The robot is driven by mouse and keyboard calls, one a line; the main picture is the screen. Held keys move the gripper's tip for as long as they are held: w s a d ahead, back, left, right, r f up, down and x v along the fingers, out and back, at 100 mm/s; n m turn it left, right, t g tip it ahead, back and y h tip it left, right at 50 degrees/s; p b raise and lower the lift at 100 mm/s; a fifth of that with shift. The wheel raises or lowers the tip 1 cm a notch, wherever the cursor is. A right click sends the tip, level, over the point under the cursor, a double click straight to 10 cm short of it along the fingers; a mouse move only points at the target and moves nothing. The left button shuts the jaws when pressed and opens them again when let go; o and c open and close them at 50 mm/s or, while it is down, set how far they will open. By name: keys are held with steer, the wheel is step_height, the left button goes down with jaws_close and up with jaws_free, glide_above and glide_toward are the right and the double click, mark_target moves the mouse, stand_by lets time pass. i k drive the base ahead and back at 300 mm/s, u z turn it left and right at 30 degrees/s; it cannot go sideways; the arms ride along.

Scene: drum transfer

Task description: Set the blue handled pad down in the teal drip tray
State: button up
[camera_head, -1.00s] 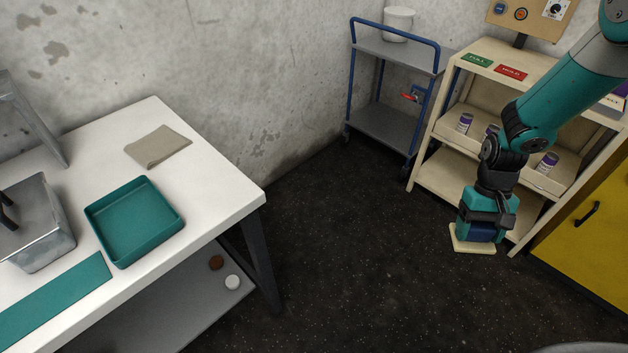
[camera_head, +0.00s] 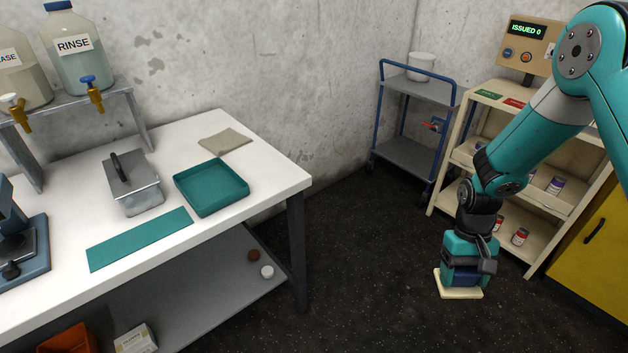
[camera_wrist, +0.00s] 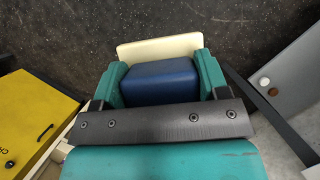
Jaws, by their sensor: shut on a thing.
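The blue handled pad has a blue block handle (camera_wrist: 160,82) on a cream base (camera_head: 459,291). My gripper (camera_head: 466,272) is shut on the blue handle, with a teal finger on each side of it in the wrist view. The pad hangs above the dark floor, to the right of the white table, with its cream base underneath. The teal drip tray (camera_head: 211,187) is a shallow square tray, empty, on the white table at the left. My gripper is well apart from it.
The white table (camera_head: 268,180) also bears a metal lidded box (camera_head: 140,190), a teal mat (camera_head: 138,238), a beige cloth (camera_head: 225,141) and a bottle stand. A blue trolley (camera_head: 413,100), cream shelf and yellow cabinet (camera_head: 598,232) stand behind my arm. Dark floor lies between.

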mark_target(214, 190)
steer(key=u, duration=1.4)
